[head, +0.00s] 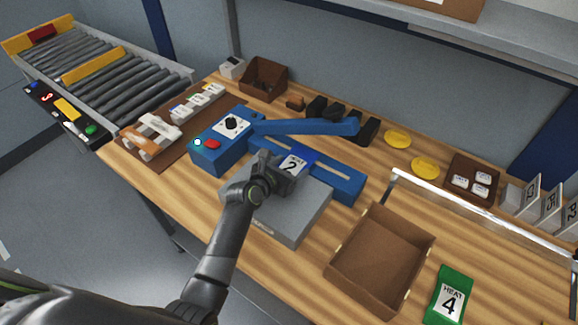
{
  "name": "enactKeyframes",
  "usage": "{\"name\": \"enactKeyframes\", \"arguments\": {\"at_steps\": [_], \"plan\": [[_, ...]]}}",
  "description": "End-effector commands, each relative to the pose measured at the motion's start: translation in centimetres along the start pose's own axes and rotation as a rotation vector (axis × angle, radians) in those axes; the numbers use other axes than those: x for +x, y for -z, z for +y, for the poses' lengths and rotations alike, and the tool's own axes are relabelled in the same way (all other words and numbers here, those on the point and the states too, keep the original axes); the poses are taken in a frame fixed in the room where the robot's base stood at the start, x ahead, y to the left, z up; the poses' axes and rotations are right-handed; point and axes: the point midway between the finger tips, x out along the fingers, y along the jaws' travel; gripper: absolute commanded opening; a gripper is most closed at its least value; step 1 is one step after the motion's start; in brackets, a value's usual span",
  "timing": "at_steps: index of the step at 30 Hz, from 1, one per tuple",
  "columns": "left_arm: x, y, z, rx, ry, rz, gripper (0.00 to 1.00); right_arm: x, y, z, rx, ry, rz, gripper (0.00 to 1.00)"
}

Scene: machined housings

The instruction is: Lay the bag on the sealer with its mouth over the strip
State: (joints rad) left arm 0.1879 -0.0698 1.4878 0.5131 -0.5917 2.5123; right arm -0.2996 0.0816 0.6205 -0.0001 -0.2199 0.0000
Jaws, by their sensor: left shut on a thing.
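The blue sealer (221,146) stands on the wooden table, with a dial, a red button and a lit lamp on its left end. Its blue lever arm (310,127) is raised over the base, and part of the pale strip (330,172) shows beneath. My left gripper (283,173) is shut on a blue bag with a white label reading 2 (293,165). The bag is at the front side of the sealer base, over the grey platform (300,218). The gripper hides part of the bag; I cannot tell whether the bag touches the strip. My right gripper is not in view.
An open brown box (385,262) stands right of the platform, with a green bag labelled HEAT 4 (449,295) beside it. Yellow dishes (397,139), dark blocks (338,111) and a small brown bin (264,78) stand behind the sealer. A metal rail crosses at the right.

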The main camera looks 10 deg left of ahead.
Motion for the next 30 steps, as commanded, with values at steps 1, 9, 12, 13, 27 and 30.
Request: {"name": "enactKeyframes", "arguments": {"at_steps": [1, 9, 12, 13, 27, 30], "plan": [[0.1, 0.2, 0.0, 0.0, 0.0, 0.0, 0.48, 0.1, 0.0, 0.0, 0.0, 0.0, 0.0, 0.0], [0.2, 0.5, 0.0, 0.0, 0.0, 0.0, 0.9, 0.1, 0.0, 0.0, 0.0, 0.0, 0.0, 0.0], [0.2, 0.5, 0.0, 0.0, 0.0, 0.0, 0.93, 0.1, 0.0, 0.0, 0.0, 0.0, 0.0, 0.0], [0.2, 0.5, 0.0, 0.0, 0.0, 0.0, 0.93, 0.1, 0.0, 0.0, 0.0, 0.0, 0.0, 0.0], [-2.0, -0.3, 0.0, -0.001, -0.001, 0.0, 0.93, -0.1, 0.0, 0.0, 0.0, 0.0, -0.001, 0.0], [-3.6, -0.3, 0.0, 0.0, -0.002, 0.0, 0.93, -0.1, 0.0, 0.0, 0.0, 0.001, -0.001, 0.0]]}}
